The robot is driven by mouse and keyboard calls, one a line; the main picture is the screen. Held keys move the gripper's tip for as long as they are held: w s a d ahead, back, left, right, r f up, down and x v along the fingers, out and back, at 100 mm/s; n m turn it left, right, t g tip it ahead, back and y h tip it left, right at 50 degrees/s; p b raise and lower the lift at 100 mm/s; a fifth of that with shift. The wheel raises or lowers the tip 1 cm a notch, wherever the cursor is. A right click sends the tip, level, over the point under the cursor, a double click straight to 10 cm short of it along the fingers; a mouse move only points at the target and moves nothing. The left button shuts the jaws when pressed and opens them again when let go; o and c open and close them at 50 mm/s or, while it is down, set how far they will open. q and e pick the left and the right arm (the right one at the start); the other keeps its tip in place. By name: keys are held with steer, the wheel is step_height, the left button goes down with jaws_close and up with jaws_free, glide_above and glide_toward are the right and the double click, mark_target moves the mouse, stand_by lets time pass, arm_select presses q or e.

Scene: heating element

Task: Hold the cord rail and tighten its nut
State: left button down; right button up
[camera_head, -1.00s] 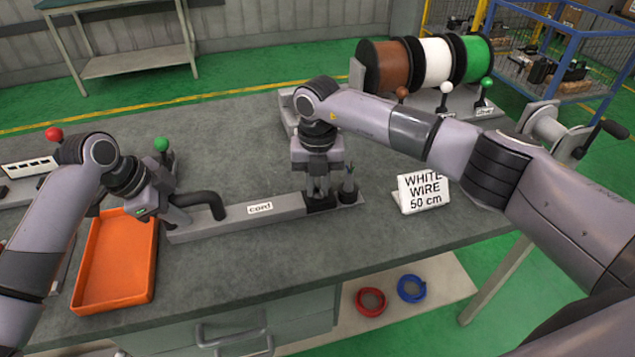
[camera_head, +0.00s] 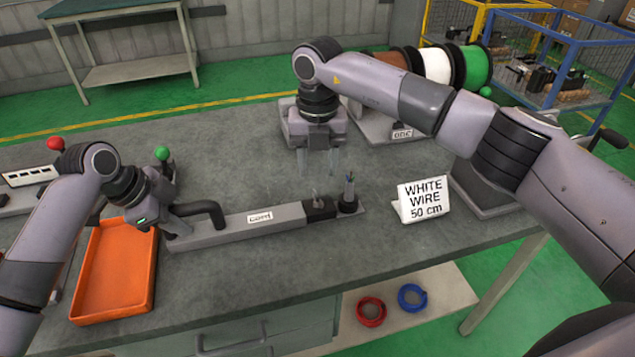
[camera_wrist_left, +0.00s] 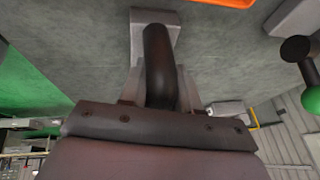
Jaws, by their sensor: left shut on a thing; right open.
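The grey cord rail (camera_head: 238,227) lies on the bench and carries a label reading "cord". A black bent handle (camera_head: 208,209) stands at its left end; it also shows in the left wrist view (camera_wrist_left: 160,65). My left gripper (camera_head: 172,212) is shut on this handle. At the rail's right end are a dark block (camera_head: 319,207) and a dark round post (camera_head: 348,198) with thin wire ends on top. I cannot tell which part is the nut. My right gripper (camera_head: 319,165) is open and empty, above and behind the dark block, apart from it.
An orange tray (camera_head: 115,270) lies at the front left. A "WHITE WIRE 50 cm" sign (camera_head: 421,199) stands right of the rail. Wire spools (camera_head: 436,62) stand at the back right. Green (camera_head: 162,154) and red-knobbed levers (camera_head: 55,143) rise behind my left gripper.

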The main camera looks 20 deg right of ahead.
step_height(320, 180, up, 4)
steer(key=shift+r, duration=0.1)
stand_by(0.4)
arm_select(q)
steer(key=c, duration=0.7)
jaws_free()
steer(key=shift+c, duration=0.2)
